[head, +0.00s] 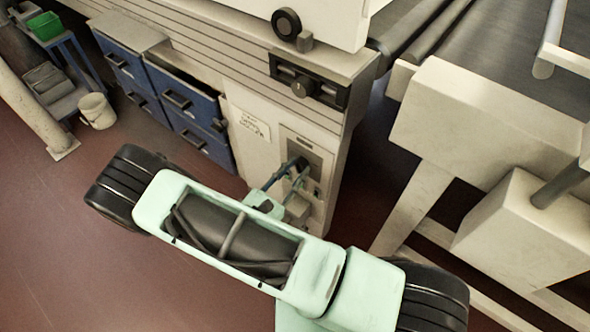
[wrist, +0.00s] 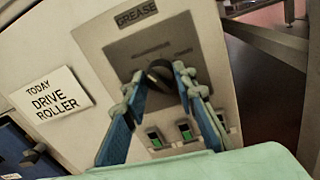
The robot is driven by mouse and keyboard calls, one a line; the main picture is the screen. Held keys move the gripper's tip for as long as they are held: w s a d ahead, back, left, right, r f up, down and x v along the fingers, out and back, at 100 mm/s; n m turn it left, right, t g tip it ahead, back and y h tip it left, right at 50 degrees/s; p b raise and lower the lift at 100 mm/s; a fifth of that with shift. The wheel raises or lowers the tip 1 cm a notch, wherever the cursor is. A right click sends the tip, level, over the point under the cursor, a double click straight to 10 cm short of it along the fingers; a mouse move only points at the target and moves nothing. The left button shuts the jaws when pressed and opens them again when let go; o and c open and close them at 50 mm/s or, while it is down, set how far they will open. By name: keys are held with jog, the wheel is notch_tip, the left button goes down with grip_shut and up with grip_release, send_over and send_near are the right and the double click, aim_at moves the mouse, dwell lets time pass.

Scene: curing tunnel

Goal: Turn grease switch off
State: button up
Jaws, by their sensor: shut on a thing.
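In the head view, my gripper (head: 297,170) reaches the panel (head: 313,152) on the end face of the beige machine, and the knob is mostly hidden.
A white note (wrist: 48,98) reading TODAY DRIVE ROLLER is to the left. Blue drawers (head: 188,118) stand left of the panel. A beige frame (head: 485,128) is close on the right.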

jog(key=n+p, duration=0.1)
jog(key=n, duration=0.2)
jog(key=shift+r+n, duration=0.1)
jog(key=shift+n, duration=0.3)
jog(key=shift+a+n+g+p, duration=0.1)
jog(key=shift+n+g+p, duration=0.4)
jog(key=shift+n, duration=1.6)
jog(key=o, duration=1.2)
jog(key=shift+c, duration=0.2)
jog(key=v, duration=1.2)
